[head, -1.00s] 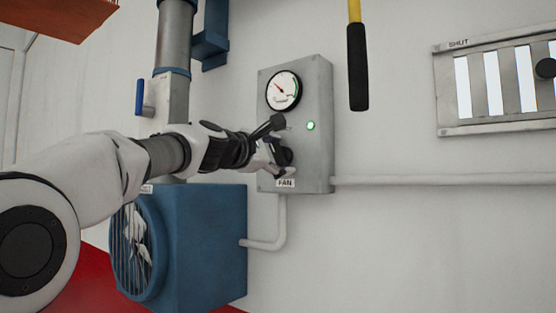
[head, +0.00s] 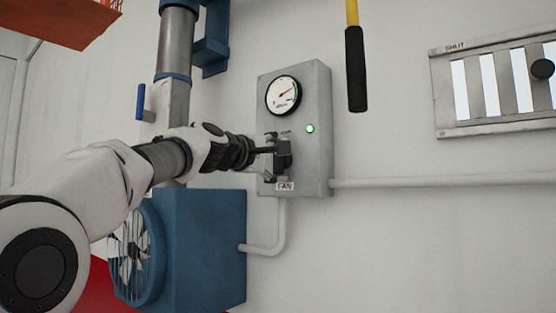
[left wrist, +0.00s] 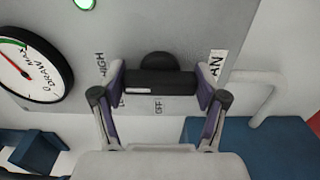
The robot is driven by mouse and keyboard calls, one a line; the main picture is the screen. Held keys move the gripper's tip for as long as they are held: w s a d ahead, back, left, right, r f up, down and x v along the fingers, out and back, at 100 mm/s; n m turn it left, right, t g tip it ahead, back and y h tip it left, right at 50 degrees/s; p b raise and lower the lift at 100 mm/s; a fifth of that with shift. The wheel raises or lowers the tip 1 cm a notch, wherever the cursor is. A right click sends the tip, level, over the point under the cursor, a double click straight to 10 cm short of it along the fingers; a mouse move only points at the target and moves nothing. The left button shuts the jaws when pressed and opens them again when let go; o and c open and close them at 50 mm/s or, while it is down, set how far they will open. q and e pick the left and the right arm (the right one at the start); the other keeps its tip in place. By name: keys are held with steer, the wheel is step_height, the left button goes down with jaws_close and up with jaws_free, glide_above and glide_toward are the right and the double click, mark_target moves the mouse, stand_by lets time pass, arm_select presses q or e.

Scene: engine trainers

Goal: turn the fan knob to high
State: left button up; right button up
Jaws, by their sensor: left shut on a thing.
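The grey fan control box (head: 312,100) is on the wall, with a FAN label at its bottom. My left gripper (head: 278,160) is at the box, shut on the black fan knob (left wrist: 160,82). In the left wrist view its fingers hold the two ends of the knob's bar. A white mark shows near the bar's left end there, on the side of the HIGH (left wrist: 100,65) and partly hidden LOW labels. The OFF label (left wrist: 158,104) is below the bar. The gauge (head: 283,95) needle points to the upper right. My right gripper is out of view.
A green lamp (head: 310,129) is lit on the box. The blue fan unit (head: 210,245) stands below left, under a pipe with a blue-handled valve (head: 141,101). A black-and-yellow handle (head: 356,70) hangs to the right, near a SHUT vent (head: 444,95).

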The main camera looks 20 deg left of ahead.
arm_select(q)
steer(key=shift+s+a+r, duration=0.1)
steer(key=shift+r, duration=0.2)
steer(key=o, duration=1.2)
steer(key=shift+f, duration=0.1)
steer(key=shift+c, duration=0.2)
steer(key=shift+w+f, duration=0.15)
steer(key=shift+w, duration=0.2)
steer(key=shift+s, duration=0.1)
